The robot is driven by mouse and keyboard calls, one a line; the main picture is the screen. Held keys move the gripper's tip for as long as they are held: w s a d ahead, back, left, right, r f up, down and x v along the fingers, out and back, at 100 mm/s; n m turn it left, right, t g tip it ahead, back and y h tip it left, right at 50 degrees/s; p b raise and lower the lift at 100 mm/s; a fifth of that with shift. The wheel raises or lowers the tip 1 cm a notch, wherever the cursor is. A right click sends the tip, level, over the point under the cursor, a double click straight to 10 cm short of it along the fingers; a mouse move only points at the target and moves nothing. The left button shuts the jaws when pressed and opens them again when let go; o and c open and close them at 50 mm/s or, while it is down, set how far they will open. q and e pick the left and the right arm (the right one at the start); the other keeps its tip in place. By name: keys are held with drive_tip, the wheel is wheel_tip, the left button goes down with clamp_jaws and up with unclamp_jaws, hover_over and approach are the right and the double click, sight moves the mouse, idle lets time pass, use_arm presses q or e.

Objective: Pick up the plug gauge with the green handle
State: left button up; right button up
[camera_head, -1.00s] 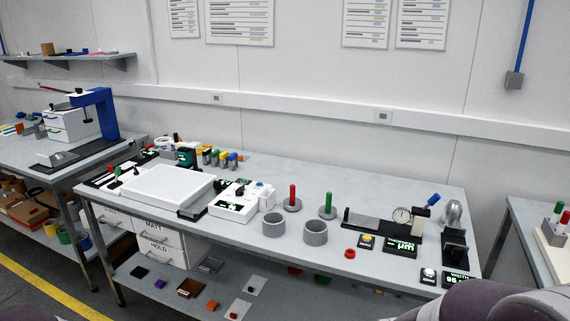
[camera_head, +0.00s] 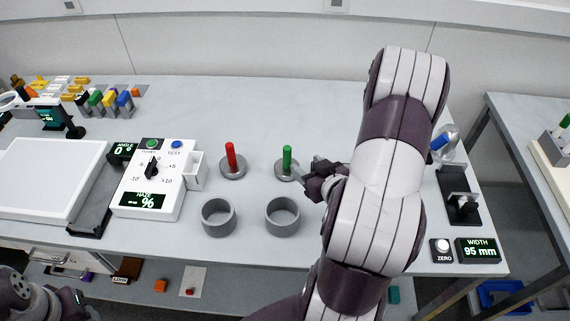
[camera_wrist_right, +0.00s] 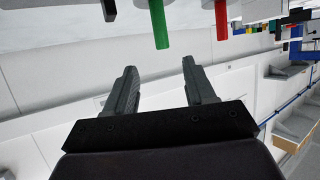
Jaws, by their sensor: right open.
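The plug gauge with the green handle (camera_head: 287,155) stands upright on its grey round base on the bench. In the right wrist view its green handle (camera_wrist_right: 158,22) shows beyond my fingertips, roughly in line with the gap between them. My right gripper (camera_head: 306,172) is just right of the green handle, open and empty; its two spread fingers (camera_wrist_right: 159,68) also show in the right wrist view. The red-handled plug gauge (camera_head: 231,158) stands to the left. Part of my left arm shows at the bottom left corner; its jaws cannot be made out.
Two grey rings (camera_head: 219,216) and (camera_head: 283,215) stand in front of the gauges. A white haze meter (camera_head: 152,180) is to the left. A width display (camera_head: 478,250) sits at the right front corner. My right arm hides much of the bench's right part.

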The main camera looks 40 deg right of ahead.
sight(289, 152)
drive_tip(key=x, duration=0.3)
drive_tip(key=p+x, duration=0.1)
drive_tip(key=x, duration=0.7)
drive_tip(key=shift+w+a+p, duration=0.2)
drive_tip(key=shift+w+p, duration=0.1)
drive_tip(key=shift+p, duration=0.05)
drive_tip(key=shift+w+d+f, duration=0.1)
drive_tip(key=shift+w+f, duration=0.2)
drive_tip(key=shift+w, duration=0.1)
drive_tip(key=shift+s+r, duration=0.15)
drive_tip(key=shift+s, duration=0.05)
clamp_jaws()
use_arm(q)
drive_tip(key=shift+w+d+r, duration=0.1)
drive_tip(key=shift+d+r, duration=0.05)
drive_tip(key=shift+r, duration=0.7)
